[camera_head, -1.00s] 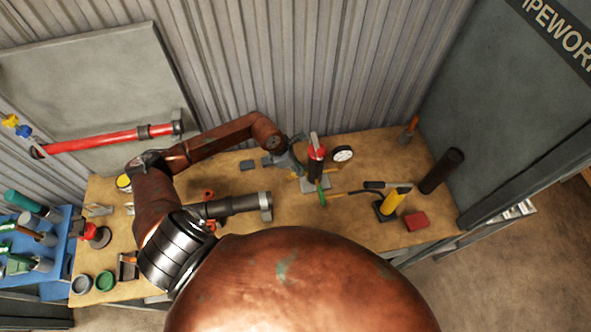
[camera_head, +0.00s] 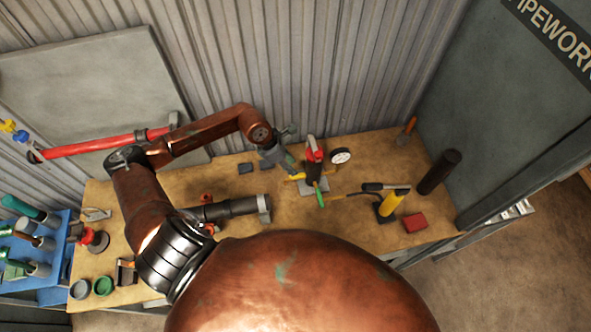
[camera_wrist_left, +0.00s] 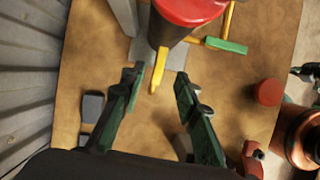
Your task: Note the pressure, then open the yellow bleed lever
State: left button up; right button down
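The riser (camera_head: 314,172) stands on the bench with a red cap (camera_head: 314,150) and a white-faced gauge (camera_head: 341,156) beside it; the gauge reading is too small to read. The yellow bleed lever (camera_head: 296,177) sticks out low on the riser's left side. In the left wrist view the yellow lever (camera_wrist_left: 158,70) lies between my open fingertips, apart from both. My left gripper (camera_wrist_left: 159,78) points down toward the riser base; it also shows in the head view (camera_head: 292,168). A dark cut-off shape at the wrist view's right edge may be my right gripper.
A green-handled lever (camera_head: 319,194) sticks out at the riser's front. A yellow-and-black tool (camera_head: 391,204), a red block (camera_head: 415,221) and a dark cylinder (camera_head: 439,172) stand to the right. A grey pipe (camera_head: 236,207) lies to the left. Bare bench (camera_head: 372,170) lies behind the tool.

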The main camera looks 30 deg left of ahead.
pick_arm(q)
jog(key=v, duration=0.6)
jog(key=shift+f, duration=0.1)
dwell(0.3)
